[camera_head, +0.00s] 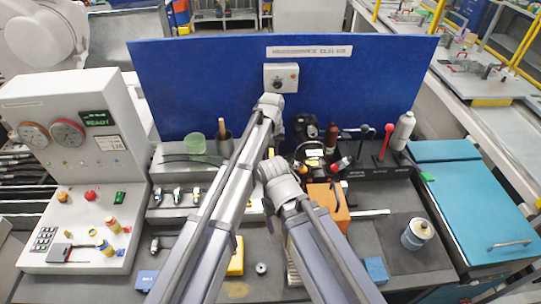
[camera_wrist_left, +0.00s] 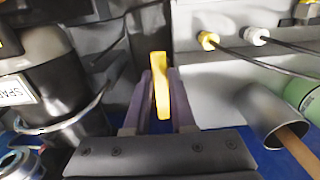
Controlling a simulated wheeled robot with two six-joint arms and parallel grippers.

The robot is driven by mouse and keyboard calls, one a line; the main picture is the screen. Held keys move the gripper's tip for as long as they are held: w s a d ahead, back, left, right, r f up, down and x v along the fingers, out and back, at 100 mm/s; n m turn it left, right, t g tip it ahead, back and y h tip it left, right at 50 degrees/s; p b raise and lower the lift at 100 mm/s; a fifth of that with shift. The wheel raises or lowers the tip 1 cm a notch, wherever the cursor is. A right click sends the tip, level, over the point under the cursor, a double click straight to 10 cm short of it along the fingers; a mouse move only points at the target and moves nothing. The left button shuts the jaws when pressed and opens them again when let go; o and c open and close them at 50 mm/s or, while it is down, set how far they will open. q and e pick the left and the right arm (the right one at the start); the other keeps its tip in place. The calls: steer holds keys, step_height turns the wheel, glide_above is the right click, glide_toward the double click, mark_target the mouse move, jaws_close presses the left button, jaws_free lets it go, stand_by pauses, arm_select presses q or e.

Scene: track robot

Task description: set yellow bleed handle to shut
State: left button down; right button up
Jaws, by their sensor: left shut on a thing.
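The yellow bleed handle (camera_wrist_left: 160,82) stands upright between the fingers of my left gripper (camera_wrist_left: 160,102) in the left wrist view. The two purplish fingers flank it closely, and its top sticks out past their tips. In the head view my left arm reaches up the middle of the bench and hides most of the handle and the left gripper. The handle's pivot and any marks for its position are hidden. My right arm comes in from the lower right, but its gripper does not show.
A black labelled cylinder (camera_wrist_left: 30,85) stands close left of the fingers; a grey cup (camera_wrist_left: 262,112) and a green cup (camera_wrist_left: 303,98) lie to the right. In the head view, a blue panel (camera_head: 185,85) stands behind, with a red-knobbed lever (camera_head: 388,129) and an orange box (camera_head: 328,201) on the right.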

arm_select(q)
steer(key=shift+d+n, duration=0.2)
steer(key=shift+n, duration=0.1)
steer(key=c, duration=0.7)
jaws_free()
steer(key=shift+c, duration=0.2)
step_height(320, 180, up, 8)
steer(key=p, duration=0.8)
steer(key=shift+f, duration=0.15)
